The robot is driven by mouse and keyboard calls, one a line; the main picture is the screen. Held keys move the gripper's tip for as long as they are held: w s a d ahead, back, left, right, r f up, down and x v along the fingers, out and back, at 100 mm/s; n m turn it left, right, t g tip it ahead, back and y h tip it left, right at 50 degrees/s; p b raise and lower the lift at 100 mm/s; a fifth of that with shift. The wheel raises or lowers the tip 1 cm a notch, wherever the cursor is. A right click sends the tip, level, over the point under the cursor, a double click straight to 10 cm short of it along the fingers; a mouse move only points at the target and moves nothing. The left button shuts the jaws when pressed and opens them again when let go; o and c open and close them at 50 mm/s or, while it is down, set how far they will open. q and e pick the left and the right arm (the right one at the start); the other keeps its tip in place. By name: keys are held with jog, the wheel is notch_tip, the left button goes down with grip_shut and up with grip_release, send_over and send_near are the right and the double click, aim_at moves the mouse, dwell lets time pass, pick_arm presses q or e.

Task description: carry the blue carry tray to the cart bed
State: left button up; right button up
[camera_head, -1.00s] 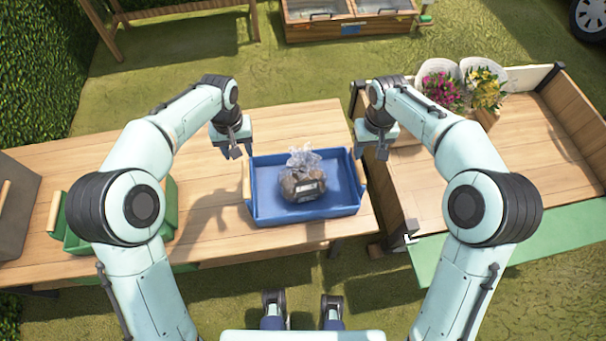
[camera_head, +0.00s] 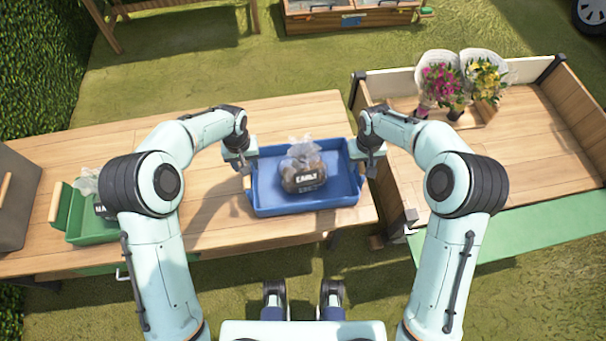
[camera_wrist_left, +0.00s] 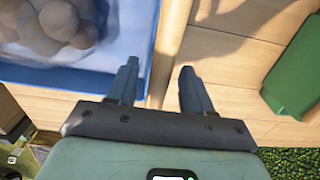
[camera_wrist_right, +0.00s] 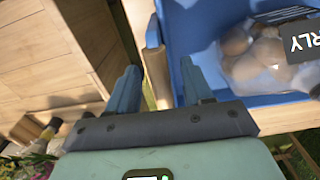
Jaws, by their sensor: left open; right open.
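The blue carry tray (camera_head: 342,190) sits on the wooden table near its right end, with a wooden handle on its left and right sides. A clear bag of brown, round produce (camera_head: 303,170) with a dark label lies in it. My left gripper (camera_head: 243,166) is open at the tray's left handle; in the left wrist view the handle (camera_wrist_left: 168,45) runs between the open fingers (camera_wrist_left: 157,85). My right gripper (camera_head: 371,166) is open at the right handle; in the right wrist view the handle (camera_wrist_right: 156,68) stands between its fingers (camera_wrist_right: 160,85). The cart bed (camera_head: 525,135) is to the right.
Bouquets (camera_head: 460,82) stand in a wooden holder at the cart's back left. The cart has raised sides and a green front flap (camera_head: 510,235). A green tray (camera_head: 92,232) and a grey box (camera_head: 18,205) are on the table's left. The cart bed's middle and right are clear.

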pick_arm(q)
jog(key=shift+f, duration=0.95)
pick_arm(e)
jog(key=shift+f, duration=0.95)
pick_arm(q)
grip_shut()
pick_arm(e)
grip_shut()
pick_arm(q)
jog(key=shift+w+r, duration=0.1)
jog(key=shift+r, duration=0.1)
pick_arm(e)
jog(key=shift+w+r, duration=0.1)
jog(key=shift+r, duration=0.1)
